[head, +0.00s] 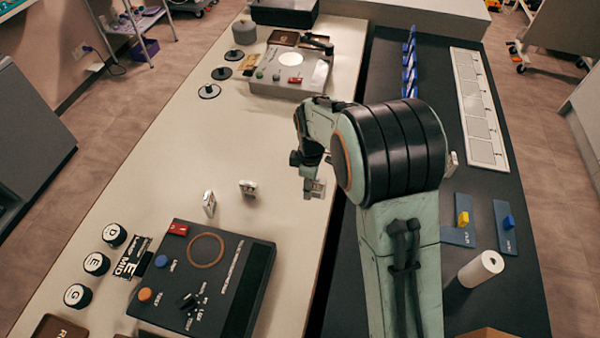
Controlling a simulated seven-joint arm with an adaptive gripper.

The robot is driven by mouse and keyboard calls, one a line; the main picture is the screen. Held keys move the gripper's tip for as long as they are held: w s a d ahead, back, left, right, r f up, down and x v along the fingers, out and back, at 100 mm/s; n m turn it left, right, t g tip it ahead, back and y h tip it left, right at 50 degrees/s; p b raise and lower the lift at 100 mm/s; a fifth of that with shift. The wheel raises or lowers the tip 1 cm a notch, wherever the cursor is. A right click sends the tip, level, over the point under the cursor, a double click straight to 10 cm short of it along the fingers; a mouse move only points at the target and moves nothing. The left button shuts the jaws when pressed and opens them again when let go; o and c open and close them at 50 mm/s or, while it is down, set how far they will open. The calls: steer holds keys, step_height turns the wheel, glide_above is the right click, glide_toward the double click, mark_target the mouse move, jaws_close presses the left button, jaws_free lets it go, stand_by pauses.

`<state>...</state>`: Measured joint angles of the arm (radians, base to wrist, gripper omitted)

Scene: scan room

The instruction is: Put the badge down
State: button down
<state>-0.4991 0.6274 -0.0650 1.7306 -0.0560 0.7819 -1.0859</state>
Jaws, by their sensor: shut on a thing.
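My gripper (311,176) hangs over the right part of the cream table, pointing down. It is shut on a small pale piece, the badge (315,188), at its lower end. The fingers are small and partly hidden by the wrist, so the exact grip is unclear. I cannot tell whether the badge touches the table. Two similar small pale pieces stand on the table to the left, one nearer my gripper (247,187) and one farther left (209,204).
A dark control box (232,262) stands at the front and a grey one (310,72) at the back. Round lettered pieces (97,264) line the left edge. The cream table (165,165) is clear in its middle-left. A dark counter (512,270) lies right, beyond a gap.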

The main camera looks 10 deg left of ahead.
steer(key=w+f, duration=0.1)
steer(key=w+a+f, duration=0.1)
steer(key=f, duration=0.1)
steer(key=w+a+f, duration=0.1)
steer(key=w+f, duration=0.1)
steer(key=shift+f, duration=0.1)
steer(key=shift+w+a+f, duration=0.1)
steer(key=shift+w+f, duration=0.05)
steer(key=shift+f, duration=0.8)
steer(key=shift+w+f, duration=0.1)
steer(key=shift+f, duration=0.85)
steer(key=shift+f, duration=0.1)
steer(key=c, duration=1.1)
jaws_free()
step_height(320, 180, up, 12)
steer(key=shift+r, duration=0.2)
